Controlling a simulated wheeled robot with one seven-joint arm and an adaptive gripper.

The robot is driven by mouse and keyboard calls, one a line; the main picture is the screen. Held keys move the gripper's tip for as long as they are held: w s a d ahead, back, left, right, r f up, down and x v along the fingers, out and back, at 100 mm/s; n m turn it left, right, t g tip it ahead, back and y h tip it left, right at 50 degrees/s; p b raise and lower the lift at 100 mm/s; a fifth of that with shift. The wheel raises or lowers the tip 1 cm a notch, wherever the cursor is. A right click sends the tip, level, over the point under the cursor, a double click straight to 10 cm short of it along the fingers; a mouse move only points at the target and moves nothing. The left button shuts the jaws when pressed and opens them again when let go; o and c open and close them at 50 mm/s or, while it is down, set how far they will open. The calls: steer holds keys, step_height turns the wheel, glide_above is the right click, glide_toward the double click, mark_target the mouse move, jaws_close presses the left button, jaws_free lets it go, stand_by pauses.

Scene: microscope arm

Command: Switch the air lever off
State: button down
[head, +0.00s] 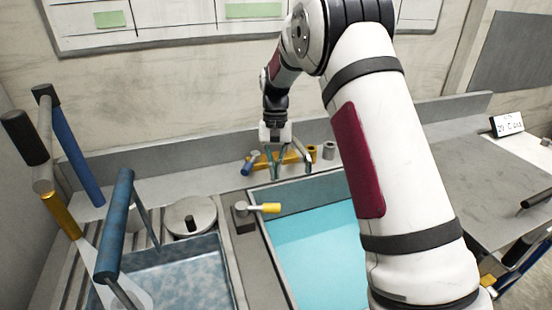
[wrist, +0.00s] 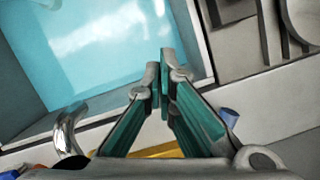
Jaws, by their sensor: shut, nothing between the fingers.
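My gripper (head: 276,176) hangs over the back edge of the sink, in front of a yellow fixture (head: 290,158). In the wrist view its teal fingers (wrist: 163,75) come together at the tips with nothing between them. A small blue-ended lever (head: 250,163) sits just left of my gripper; a blue end (wrist: 228,117) also shows right of the fingers in the wrist view. A yellow-handled lever (head: 268,207) on a grey block stands at the sink's left edge, below my gripper. I see no label telling which one is the air lever. My fingers appear apart from both.
The turquoise sink (head: 318,245) lies below my arm. Grey and yellow cylinders (head: 329,150) stand right of the fixture. A chrome spout (wrist: 68,132) is left of my fingers. Blue handles (head: 114,225) and a second basin (head: 185,280) are at the left.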

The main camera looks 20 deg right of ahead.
mark_target(260, 210)
steer(key=s+a+f+p, duration=0.1)
steer(key=s+f+p, duration=0.1)
steer(key=s+f, duration=0.1)
steer(key=shift+s+a+f+p, duration=0.25)
steer(key=shift+s+a+p, duration=0.1)
steer(key=shift+s, duration=0.55)
steer(key=shift+s, duration=0.1)
steer(key=shift+s+m, duration=0.2)
steer(key=shift+m, duration=0.2)
